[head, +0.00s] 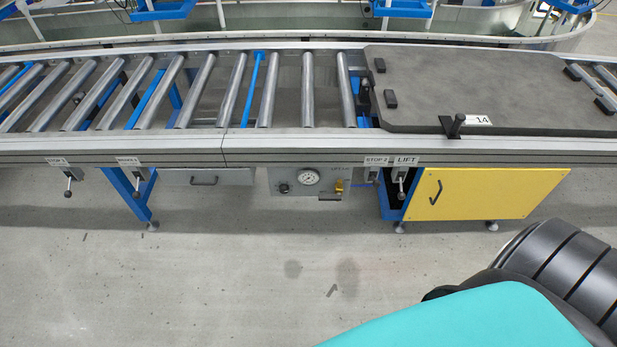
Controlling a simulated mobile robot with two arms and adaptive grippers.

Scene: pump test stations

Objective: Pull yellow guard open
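The yellow guard (487,194) is a flat panel below the conveyor at the right in the head view. A dark handle (436,192) sits near its left edge. The panel appears shut, in line with the conveyor's front, with a dark gap beside its left edge. Neither of my grippers is in view. A black and teal part of my own body covers the lower right corner, below the guard and apart from it in the picture.
A roller conveyor (224,90) runs across, carrying a grey pallet (480,85) marked 14. A LIFT lever (401,184) and a STOP 2 lever (373,174) hang left of the guard. A gauge panel (309,182) and a grey drawer (205,177) are further left. The floor in front is clear.

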